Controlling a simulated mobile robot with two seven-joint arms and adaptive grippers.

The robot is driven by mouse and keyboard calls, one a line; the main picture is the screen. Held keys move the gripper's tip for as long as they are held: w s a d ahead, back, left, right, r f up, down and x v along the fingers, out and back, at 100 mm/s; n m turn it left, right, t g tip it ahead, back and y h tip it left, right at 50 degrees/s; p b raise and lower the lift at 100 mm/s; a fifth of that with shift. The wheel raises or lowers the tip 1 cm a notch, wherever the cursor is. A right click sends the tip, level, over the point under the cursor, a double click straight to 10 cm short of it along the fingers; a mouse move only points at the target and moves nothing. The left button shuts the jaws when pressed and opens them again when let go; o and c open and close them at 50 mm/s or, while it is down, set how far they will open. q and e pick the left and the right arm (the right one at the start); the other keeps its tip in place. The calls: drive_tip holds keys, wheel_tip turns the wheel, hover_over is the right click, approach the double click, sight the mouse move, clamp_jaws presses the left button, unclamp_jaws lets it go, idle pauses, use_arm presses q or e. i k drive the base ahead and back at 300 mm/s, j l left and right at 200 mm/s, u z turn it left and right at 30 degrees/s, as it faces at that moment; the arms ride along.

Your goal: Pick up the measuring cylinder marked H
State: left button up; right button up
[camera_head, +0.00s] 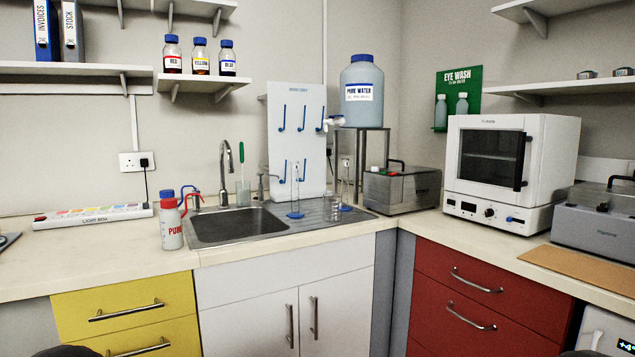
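Two clear measuring cylinders with blue bases stand upright by the sink. One cylinder (296,188) is on the drainer in front of the white pegboard. The other cylinder (345,183) is further right, near the water container's stand. Both are thin and see-through, and I cannot read a letter H on either. A clear beaker (332,207) stands between them, close to the right one.
The sink basin (235,226) lies left of the cylinders, with a tap (224,170) behind it. A red-capped wash bottle (171,222) stands at its left. A grey bath (402,187) and white oven (510,170) are to the right. The front counter strip is clear.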

sight(295, 201)
drive_tip(key=i+l+u, duration=0.3)
drive_tip(key=i+l, duration=0.2)
drive_tip(key=i, duration=0.15)
drive_tip(key=i+l+u, duration=0.3)
drive_tip(key=i+l, duration=0.3)
drive_tip(key=i+l+u, duration=0.3)
drive_tip(key=i+l, duration=0.25)
drive_tip(key=l, duration=0.2)
